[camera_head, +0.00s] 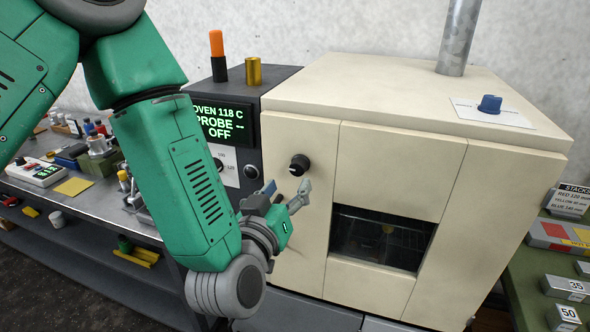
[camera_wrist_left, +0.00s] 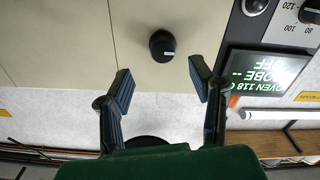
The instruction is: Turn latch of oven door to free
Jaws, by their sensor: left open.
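The cream oven (camera_head: 365,110) stands in the middle of the head view with a dark window (camera_head: 380,238) low in its front. The latch is a black round knob (camera_head: 299,165) with a white mark, on the left part of the oven front. It also shows in the left wrist view (camera_wrist_left: 162,45), ahead of the fingers. My left gripper (camera_head: 288,192) is open and empty, just below the knob in the head view. In the left wrist view its two fingers (camera_wrist_left: 162,83) are spread apart, with the knob beyond their tips and no contact visible. My right gripper is not in view.
A dark control box with a green-lettered display (camera_head: 224,122) and dials adjoins the oven's left side. A blue knob (camera_head: 489,104) sits on the oven top near a metal pipe (camera_head: 459,38). Cluttered benches stand left (camera_head: 75,200) and right.

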